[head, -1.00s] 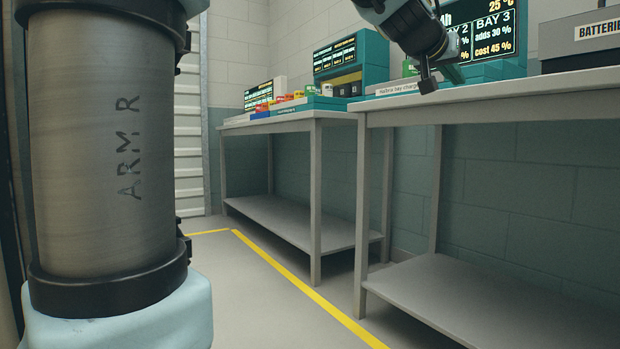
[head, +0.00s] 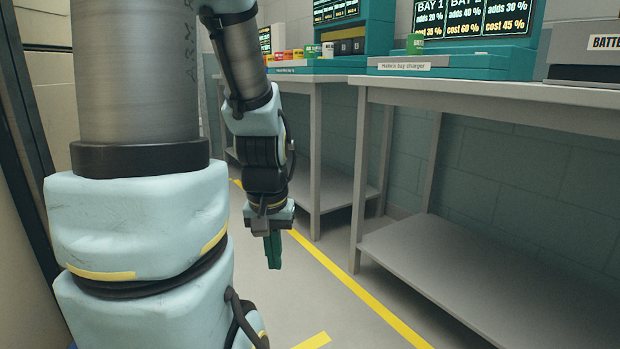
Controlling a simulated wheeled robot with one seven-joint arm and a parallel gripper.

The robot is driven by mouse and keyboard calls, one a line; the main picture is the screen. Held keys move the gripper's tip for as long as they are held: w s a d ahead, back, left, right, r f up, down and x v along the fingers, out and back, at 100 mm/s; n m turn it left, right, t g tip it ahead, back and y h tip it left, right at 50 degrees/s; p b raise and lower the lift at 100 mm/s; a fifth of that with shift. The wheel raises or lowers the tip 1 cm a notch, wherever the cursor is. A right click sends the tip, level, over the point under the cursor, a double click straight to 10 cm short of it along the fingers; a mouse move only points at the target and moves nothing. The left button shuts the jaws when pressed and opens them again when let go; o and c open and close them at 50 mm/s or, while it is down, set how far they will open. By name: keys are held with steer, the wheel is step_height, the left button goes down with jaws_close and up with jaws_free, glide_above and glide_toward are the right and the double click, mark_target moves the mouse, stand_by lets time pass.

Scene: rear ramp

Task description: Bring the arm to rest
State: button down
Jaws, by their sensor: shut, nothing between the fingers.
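My arm hangs down just right of my large grey and pale blue arm links, in the head view. My gripper (head: 273,262) points down, with its dark green fingers together and empty. It is over the open floor, left of the near bench and clear of it.
The near bench (head: 480,92) bears a teal bay charger (head: 465,62) with a green item (head: 415,44) on it, and a grey batteries box (head: 585,52). A farther bench (head: 318,79) holds several small coloured items. A yellow line (head: 375,300) crosses the clear floor.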

step_height(320, 180, up, 35)
steer(key=p, duration=3.3)
steer(key=shift+r, duration=0.2)
steer(key=shift+w, duration=0.1)
